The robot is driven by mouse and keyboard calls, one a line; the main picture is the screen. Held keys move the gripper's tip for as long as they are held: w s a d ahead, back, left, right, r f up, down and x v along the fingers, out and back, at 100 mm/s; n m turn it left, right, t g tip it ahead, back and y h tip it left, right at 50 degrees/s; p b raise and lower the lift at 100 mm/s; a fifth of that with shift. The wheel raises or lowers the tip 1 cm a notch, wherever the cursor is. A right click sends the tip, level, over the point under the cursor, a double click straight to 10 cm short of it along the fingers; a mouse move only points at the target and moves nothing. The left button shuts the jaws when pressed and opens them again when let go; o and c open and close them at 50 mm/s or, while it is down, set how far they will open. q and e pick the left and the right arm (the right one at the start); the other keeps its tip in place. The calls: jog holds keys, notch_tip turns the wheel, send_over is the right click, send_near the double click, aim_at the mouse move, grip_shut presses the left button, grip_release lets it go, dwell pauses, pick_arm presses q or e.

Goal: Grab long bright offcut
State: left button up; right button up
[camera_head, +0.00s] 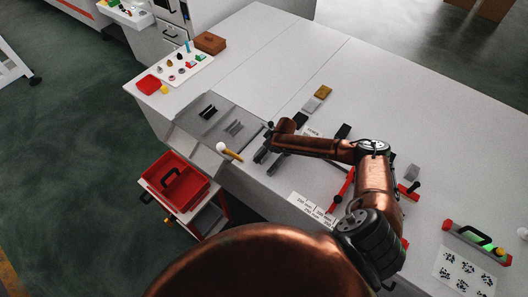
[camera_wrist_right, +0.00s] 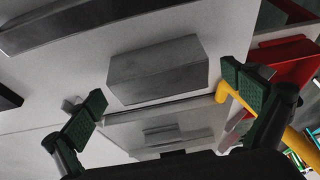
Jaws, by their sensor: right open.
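A grey rectangular block (camera_wrist_right: 158,70) lies on the white table between my open right gripper's fingers (camera_wrist_right: 163,90) in the right wrist view. The fingers are apart, one on each side of the block, with nothing held. A longer grey bar (camera_wrist_right: 85,22) lies beyond it at the upper left. I cannot tell for certain which of the two is the long bright offcut. In the head view my right gripper (camera_head: 268,141) is beside the grey tray, above small grey pieces (camera_head: 264,156) that it partly hides. My left gripper is not in view.
The grey tray (camera_head: 190,122) with slotted parts is left of my gripper. A yellow-handled mallet (camera_head: 232,155) lies close by. A red bin (camera_head: 157,182) stands lower left. Small blocks (camera_head: 323,91) and red-handled tools (camera_head: 341,190) lie right. The table's far middle is clear.

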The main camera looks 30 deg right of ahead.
jog(key=shift+x, duration=0.85)
jog(key=shift+d, duration=0.1)
jog(key=shift+s, duration=0.1)
jog(key=c, duration=1.3)
